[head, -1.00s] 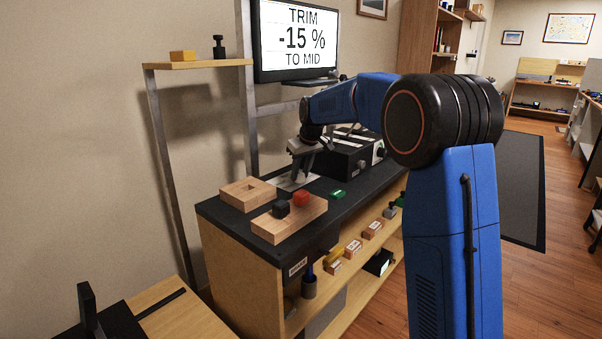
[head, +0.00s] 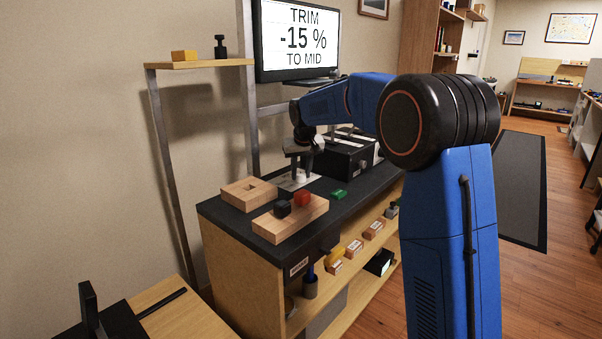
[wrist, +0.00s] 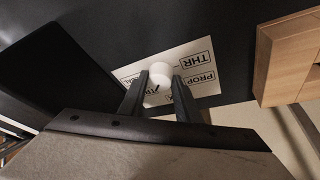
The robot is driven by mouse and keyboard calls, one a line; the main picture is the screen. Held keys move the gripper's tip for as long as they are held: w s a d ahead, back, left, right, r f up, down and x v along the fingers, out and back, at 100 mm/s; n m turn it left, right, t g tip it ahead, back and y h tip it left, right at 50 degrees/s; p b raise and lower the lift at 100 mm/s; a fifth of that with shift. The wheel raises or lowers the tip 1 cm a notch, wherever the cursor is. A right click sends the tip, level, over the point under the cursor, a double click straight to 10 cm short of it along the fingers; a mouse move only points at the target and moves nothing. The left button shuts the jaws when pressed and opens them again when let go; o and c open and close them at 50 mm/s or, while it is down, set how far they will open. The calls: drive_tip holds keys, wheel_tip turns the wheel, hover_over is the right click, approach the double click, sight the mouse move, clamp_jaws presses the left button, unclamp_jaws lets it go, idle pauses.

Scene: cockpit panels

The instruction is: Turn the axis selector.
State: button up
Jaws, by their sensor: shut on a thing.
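The axis selector is a short white round knob (wrist: 160,73) on a white label plate (wrist: 203,88) on the dark bench top. The plate reads THR and PROP; other lettering is partly hidden by the fingers. My gripper (wrist: 162,88) points down and is shut on the knob, with one dark finger on each side. In the head view my gripper (head: 302,168) stands over the plate, and the white knob (head: 301,176) shows below it. A screen (head: 300,40) reads TRIM -15 % TO MID.
A black box (head: 347,158) stands just behind my gripper. A wooden block with a square hole (head: 235,192) and a wooden board (head: 270,228) with black and red pieces lie in front. A green piece (head: 339,194) lies at the right.

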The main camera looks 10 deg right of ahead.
drive_tip(key=o, duration=1.1)
drive_tip(key=shift+c, duration=0.2)
drive_tip(key=v, duration=1.7)
drive_tip(key=shift+r, duration=0.25)
drive_tip(key=shift+d, duration=0.1)
